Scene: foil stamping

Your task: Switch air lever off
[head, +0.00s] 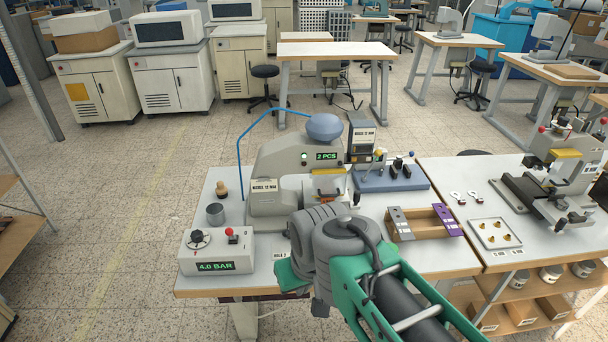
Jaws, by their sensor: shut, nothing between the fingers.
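The grey air box (216,252) stands on the front left corner of the table, with a green "4.0 BAR" display (216,266). On its top are a small lever with a red knob (229,232) and a round black-and-white dial (200,238). The lever looks roughly upright; its exact setting is too small to tell. My green and grey arm (345,255) reaches in from the lower right, and its joints are to the right of the air box, apart from it in the picture. My gripper's fingers cannot be made out; the arm hides that end.
The stamping machine (300,165) with a "2 PCS" display stands behind the box. A grey cup (215,213) and a wooden-handled stamp (221,190) stand behind the box. A wooden rack (425,224) lies right of my arm. The floor left of the table is clear.

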